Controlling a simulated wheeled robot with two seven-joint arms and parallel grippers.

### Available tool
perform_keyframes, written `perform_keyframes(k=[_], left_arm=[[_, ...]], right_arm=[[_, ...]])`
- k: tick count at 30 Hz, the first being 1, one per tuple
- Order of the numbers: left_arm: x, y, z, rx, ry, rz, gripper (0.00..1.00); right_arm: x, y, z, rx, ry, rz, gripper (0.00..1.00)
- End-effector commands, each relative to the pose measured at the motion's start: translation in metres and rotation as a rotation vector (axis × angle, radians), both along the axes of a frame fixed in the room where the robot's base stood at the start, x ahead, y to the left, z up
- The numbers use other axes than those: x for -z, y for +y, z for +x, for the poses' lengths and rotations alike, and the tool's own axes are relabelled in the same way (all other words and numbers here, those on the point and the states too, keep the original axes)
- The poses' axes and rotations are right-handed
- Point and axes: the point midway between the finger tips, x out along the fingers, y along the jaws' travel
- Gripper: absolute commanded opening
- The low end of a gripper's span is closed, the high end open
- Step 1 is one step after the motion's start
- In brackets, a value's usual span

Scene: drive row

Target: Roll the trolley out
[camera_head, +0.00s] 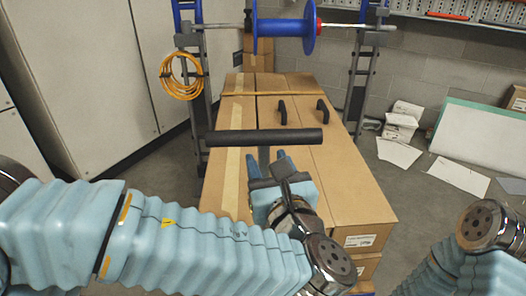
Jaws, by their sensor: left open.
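The trolley shows mainly as its black horizontal push bar (232,138), with a short dark post below its middle. Long cardboard boxes (345,185) lie beyond and below the bar and seem to be its load; its deck and wheels are hidden. My left gripper (268,165) is open, just on the near side of the bar at its middle, around or close to the post. I cannot tell whether it touches. My right arm (487,225) enters at the lower right; its gripper is out of view.
A rack with a blue cable drum (282,28) stands behind the boxes, with an orange cable coil (181,76) on its left upright. Pale cabinets (95,80) line the left. White boxes (402,122) and sheets lie on the right floor near a leaning white panel (485,145).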

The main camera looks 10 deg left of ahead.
Motion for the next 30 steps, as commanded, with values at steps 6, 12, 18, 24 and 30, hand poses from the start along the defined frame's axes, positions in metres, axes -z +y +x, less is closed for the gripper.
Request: perform_keyframes(k=[6,12,18,24,30], left_arm=[[0.000,-0.024,-0.049,0.006,-0.001,0.000,0.48],[0.000,-0.037,-0.077,0.003,0.000,0.001,0.48],[0.001,-0.040,-0.086,0.000,0.001,0.000,0.48],[0.001,-0.040,-0.085,0.000,0.000,0.001,0.48],[0.001,-0.040,-0.085,0.000,0.003,0.001,0.48]], right_arm=[[-0.002,0.000,0.000,0.000,0.000,0.000,0.43],[-0.002,0.000,0.000,0.000,-0.001,-0.001,0.43],[-0.002,0.000,0.000,0.000,-0.001,-0.001,0.43],[-0.002,0.000,0.000,0.000,-0.001,-0.001,0.43],[-0.002,0.000,0.000,0.000,-0.001,-0.001,0.43]])
